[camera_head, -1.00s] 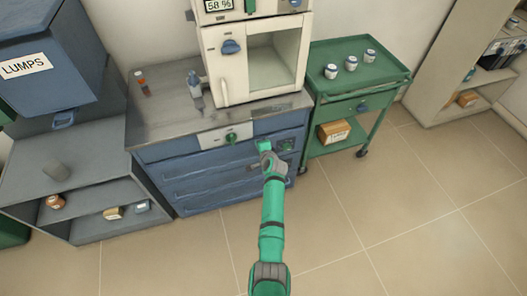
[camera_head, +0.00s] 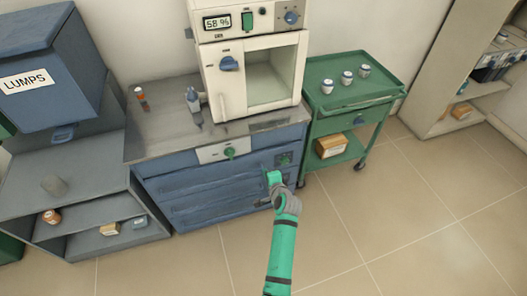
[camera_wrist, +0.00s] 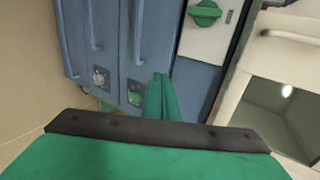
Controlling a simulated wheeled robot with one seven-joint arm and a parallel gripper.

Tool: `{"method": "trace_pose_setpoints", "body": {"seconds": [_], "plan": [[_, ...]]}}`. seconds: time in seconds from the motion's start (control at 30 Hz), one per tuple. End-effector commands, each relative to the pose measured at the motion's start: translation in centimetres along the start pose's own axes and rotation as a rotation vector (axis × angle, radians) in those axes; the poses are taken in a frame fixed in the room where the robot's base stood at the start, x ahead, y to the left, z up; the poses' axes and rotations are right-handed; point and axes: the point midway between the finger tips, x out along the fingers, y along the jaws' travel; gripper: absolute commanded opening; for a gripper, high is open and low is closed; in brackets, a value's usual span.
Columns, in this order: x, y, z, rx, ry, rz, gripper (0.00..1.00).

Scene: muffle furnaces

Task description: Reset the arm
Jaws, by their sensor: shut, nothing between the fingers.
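My green arm reaches up from the bottom of the head view, and my gripper (camera_head: 273,178) is in front of the right side of the blue drawer cabinet (camera_head: 200,190). In the wrist view the green fingers of my gripper (camera_wrist: 160,95) lie together, shut with nothing between them. The cabinet front, with its handles and round fittings, shows behind them in the wrist view. From these views I cannot tell how far the fingertips are from the cabinet.
A white furnace (camera_head: 235,92) stands on the cabinet's worktop beside a grey bottle (camera_head: 193,101). A green trolley (camera_head: 355,120) with several small jars is to the right. Grey shelves (camera_head: 80,200) and a blue LUMPS bin (camera_head: 50,70) are left. The tiled floor in front is clear.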

Motion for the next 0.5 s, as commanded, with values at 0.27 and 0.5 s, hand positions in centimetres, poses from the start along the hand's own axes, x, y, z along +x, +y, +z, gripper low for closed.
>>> {"method": "trace_pose_setpoints", "body": {"seconds": [0.27, 0.5], "plan": [[-0.2, 0.2, 0.2, -0.005, 0.001, 0.000, 0.00], [-3.1, 5.5, 1.8, -0.119, 0.057, 0.008, 0.00]]}}
